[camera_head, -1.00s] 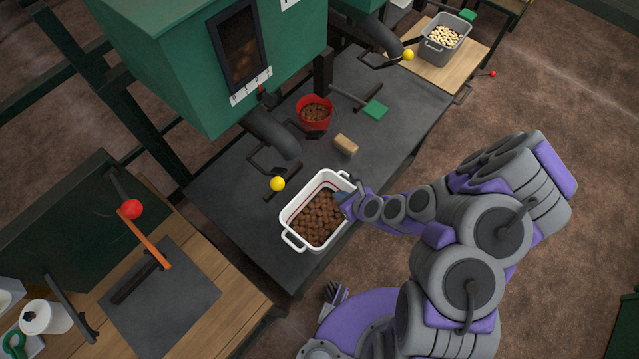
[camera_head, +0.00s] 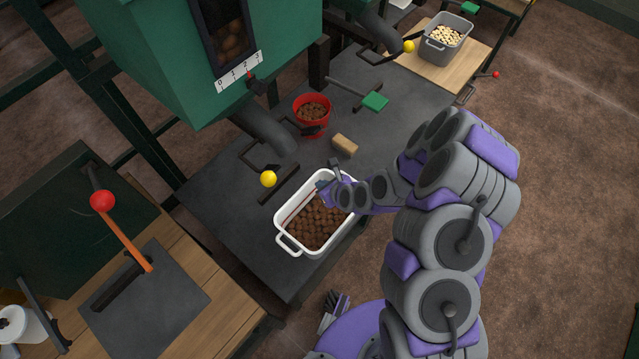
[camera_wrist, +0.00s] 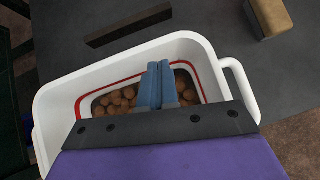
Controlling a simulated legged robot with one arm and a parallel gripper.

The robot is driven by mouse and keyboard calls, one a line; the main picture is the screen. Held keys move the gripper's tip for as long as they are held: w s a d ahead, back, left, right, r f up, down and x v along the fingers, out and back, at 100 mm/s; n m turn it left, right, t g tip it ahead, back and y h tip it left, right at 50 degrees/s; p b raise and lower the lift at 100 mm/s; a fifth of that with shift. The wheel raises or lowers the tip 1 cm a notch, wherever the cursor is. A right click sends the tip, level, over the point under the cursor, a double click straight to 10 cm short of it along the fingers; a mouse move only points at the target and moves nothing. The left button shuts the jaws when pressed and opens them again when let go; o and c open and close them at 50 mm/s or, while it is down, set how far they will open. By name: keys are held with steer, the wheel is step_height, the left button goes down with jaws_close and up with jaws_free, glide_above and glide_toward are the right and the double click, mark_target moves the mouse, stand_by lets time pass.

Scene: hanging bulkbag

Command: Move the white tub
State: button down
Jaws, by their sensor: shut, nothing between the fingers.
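The white tub (camera_head: 287,238) stands on the dark grey table under the green hopper. It has a handle at each end, a red line inside, and several brown round pieces (camera_head: 315,226) in it. In the wrist view the tub (camera_wrist: 62,100) fills the middle, with one handle (camera_wrist: 241,88) on the right. My gripper (camera_head: 322,184) is over the tub's far end. In the wrist view the blue fingers (camera_wrist: 157,84) are together and empty, pointing over the tub's inside. I cannot tell whether they touch the contents.
A red bucket (camera_head: 312,115), a tan block (camera_head: 345,144) and a green-headed tool (camera_head: 375,101) are behind the tub. The hopper's chute (camera_head: 265,130) and a yellow-knobbed lever (camera_head: 268,179) are close to its left. A grey bin (camera_head: 446,39) stands on a wooden board at the back.

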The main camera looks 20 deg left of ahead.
mark_target(314, 178)
steer(key=shift+w+a+f, duration=0.1)
steer(key=shift+w+a, duration=0.1)
steer(key=shift+a, duration=0.7)
steer(key=shift+w, duration=0.1)
steer(key=shift+w+a+b, duration=0.2)
steer(key=shift+w+b, duration=0.15)
steer(key=shift+b, duration=0.4)
steer(key=shift+w+a+b, duration=0.4)
steer(key=shift+a+b, duration=0.05)
steer(key=shift+b, duration=0.35)
steer(key=shift+w+a+f+b, duration=0.1)
steer(key=shift+w+a+b, duration=0.05)
steer(key=shift+a+b, duration=0.7)
steer(key=shift+b, duration=0.15)
steer(key=shift+s, duration=0.2)
